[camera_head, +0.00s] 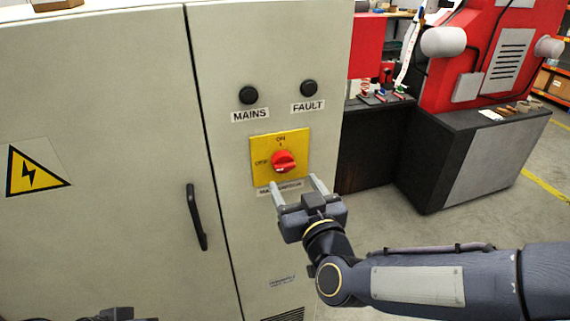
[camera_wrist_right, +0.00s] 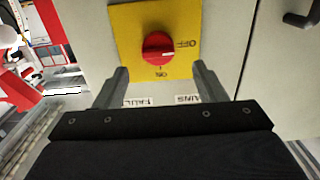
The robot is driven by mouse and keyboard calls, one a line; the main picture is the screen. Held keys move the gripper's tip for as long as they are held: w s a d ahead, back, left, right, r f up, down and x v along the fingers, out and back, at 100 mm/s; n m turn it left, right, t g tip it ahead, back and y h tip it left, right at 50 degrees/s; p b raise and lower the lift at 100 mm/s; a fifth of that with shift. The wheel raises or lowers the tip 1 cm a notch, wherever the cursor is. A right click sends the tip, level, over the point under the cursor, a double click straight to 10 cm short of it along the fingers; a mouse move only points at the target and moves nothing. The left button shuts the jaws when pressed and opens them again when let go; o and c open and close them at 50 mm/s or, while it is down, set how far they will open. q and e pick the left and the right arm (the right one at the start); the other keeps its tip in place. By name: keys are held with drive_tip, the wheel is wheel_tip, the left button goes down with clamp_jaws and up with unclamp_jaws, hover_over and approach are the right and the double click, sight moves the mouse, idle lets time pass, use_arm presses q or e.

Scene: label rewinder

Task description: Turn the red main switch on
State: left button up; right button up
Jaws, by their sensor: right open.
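The red main switch (camera_head: 284,161) is a round knob on a yellow plate (camera_head: 259,145) on the cabinet front, marked ON at the top and OFF at the left. In the right wrist view the switch (camera_wrist_right: 157,46) appears upside down, with a white mark on the knob on its OFF side. My right gripper (camera_head: 294,183) is open and empty, just below and in front of the plate, apart from the knob. Its two fingers also show in the right wrist view (camera_wrist_right: 158,72). A dark part, seemingly of my left gripper (camera_head: 118,314), barely shows at the bottom edge.
The MAINS lamp (camera_head: 248,95) and FAULT lamp (camera_head: 309,88) are dark, above the plate. A black door handle (camera_head: 196,217) sticks out to the left of the switch. A red machine on a dark base (camera_head: 480,155) stands at the right. The space before the switch is free.

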sight(286, 168)
drive_tip(key=p+x, duration=0.1)
drive_tip(key=x, duration=0.6)
drive_tip(key=shift+d, duration=0.2)
drive_tip(key=shift+w+a, duration=0.15)
drive_tip(key=shift+w, duration=0.15)
